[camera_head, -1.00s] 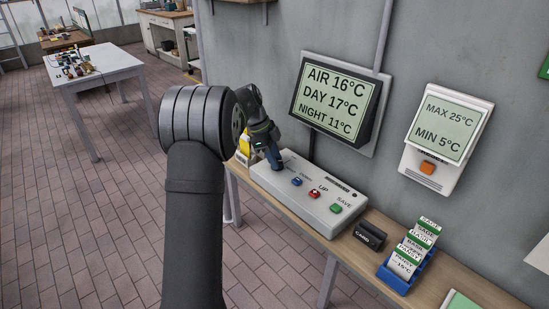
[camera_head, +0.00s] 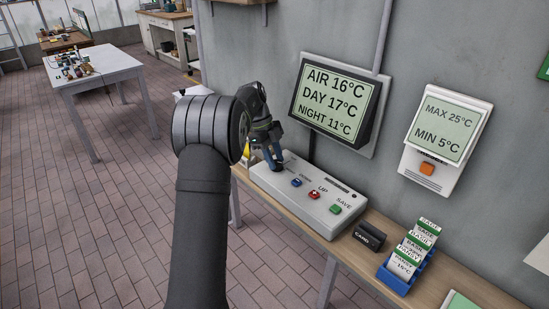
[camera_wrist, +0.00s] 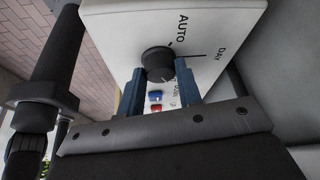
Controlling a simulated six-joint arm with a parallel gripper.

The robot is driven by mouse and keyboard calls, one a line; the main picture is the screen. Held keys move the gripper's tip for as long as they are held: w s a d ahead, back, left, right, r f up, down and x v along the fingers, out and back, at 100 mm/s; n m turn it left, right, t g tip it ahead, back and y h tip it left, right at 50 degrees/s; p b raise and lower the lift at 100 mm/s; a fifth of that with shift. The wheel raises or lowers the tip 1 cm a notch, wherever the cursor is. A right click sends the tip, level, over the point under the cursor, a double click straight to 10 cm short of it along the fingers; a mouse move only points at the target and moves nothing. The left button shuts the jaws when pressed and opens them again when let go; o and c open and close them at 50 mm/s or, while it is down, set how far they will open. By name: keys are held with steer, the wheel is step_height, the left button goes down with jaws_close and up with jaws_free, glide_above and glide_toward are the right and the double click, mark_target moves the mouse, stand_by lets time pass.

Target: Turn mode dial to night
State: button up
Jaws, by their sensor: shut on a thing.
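The mode dial (camera_wrist: 158,60) is a black round knob on a white control box, with AUTO and DAY printed beside it in the wrist view. No NIGHT label shows on the box there, and I cannot read which way the pointer faces. My gripper (camera_wrist: 161,82) has its blue fingers shut on the dial, one on each side. In the head view my gripper (camera_head: 274,162) reaches down to the left end of the control box (camera_head: 315,207); the dial is hidden there.
The box carries a blue button (camera_head: 297,182), a red button (camera_head: 314,194) and a green SAVE button (camera_head: 335,209). A wall display (camera_head: 334,100) reads AIR 16°C, DAY 17°C, NIGHT 11°C. A black card holder (camera_head: 369,237) and a blue card rack (camera_head: 408,263) stand to the right.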

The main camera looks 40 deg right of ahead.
steer(key=o, duration=1)
steer(key=v, duration=1.2)
steer(key=shift+f, duration=0.1)
steer(key=x, duration=1.1)
steer(key=shift+s+f, duration=0.2)
steer(key=shift+f, duration=0.15)
steer(key=shift+r, duration=0.1)
